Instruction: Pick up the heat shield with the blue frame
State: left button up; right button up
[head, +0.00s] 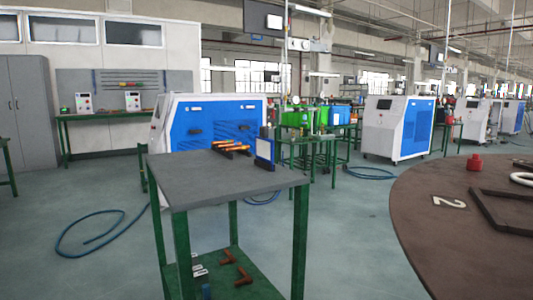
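What looks like the heat shield with the blue frame (265,151) stands upright near the back right edge of the grey-topped table (210,178). It has a pale panel inside a blue border, and a dark piece rises behind its top. It is small in the view, so its finer details cannot be told. Neither of my grippers is in view.
Orange-handled tools (231,146) lie just left of the shield. The table's lower green shelf (245,285) holds brown parts. Blue hoses (75,248) lie on the floor. A large round brown table (440,240) fills the right; blue-and-white machines (215,122) stand behind.

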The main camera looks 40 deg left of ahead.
aim_at(264, 145)
jog(key=z, duration=0.35)
jog(key=j+z, duration=0.3)
jog(key=k+j+z, duration=0.15)
jog(key=j+z, duration=0.2)
jog(key=k+j+z, duration=0.1)
jog(key=j+z, duration=0.2)
jog(key=k+j, duration=0.05)
jog(key=j, duration=0.05)
